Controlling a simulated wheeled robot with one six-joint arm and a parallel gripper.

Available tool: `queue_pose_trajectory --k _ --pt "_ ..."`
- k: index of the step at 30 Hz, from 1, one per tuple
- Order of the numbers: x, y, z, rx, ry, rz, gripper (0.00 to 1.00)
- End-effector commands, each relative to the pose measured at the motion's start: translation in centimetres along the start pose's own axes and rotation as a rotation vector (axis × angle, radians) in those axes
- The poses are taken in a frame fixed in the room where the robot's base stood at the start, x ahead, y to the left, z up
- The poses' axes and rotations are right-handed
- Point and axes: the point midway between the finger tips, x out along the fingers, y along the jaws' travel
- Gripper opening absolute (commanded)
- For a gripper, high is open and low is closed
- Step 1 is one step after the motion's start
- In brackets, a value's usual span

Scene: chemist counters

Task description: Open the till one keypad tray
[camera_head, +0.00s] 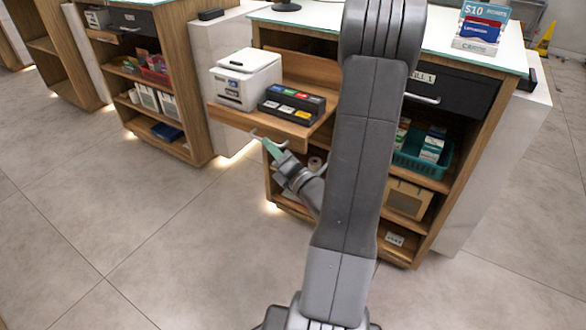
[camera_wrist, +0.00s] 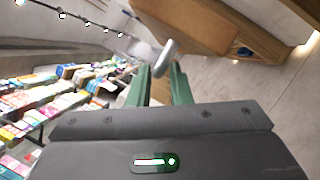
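The till one keypad tray (camera_head: 225,115) is a wooden pull-out board, projecting from the left part of the counter marked with a 1 (camera_head: 424,77). It bears a white printer (camera_head: 246,78) and a black keypad (camera_head: 291,103) with coloured keys. A curved silver handle shows at its front edge, and in the wrist view (camera_wrist: 164,58). My gripper (camera_head: 270,147) is just in front of and below that edge, by the handle. In the wrist view its green fingers (camera_wrist: 160,80) are apart, with the handle at or between their tips. Contact cannot be told.
Below the tray are shelves with a teal basket (camera_head: 421,152). A black drawer (camera_head: 451,99) is to the right. My arm hides the counter's middle. Another wooden counter (camera_head: 170,90) stands at the left. The floor (camera_head: 120,220) in front is clear.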

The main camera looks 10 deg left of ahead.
Motion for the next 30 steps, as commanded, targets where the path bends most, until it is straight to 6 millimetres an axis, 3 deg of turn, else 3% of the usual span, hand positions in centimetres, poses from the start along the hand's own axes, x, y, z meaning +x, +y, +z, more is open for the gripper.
queue_pose_trajectory --k 6,15,21,30 --pt "-4.1 -0.1 0.1 0.002 -0.004 -0.006 0.18" --pt "-8.6 -0.1 0.1 0.002 -0.004 -0.004 0.18" --pt "-10.2 -0.1 0.0 0.001 -0.002 -0.002 0.18" --pt "-10.7 0.0 0.0 0.000 0.000 -0.001 0.18"
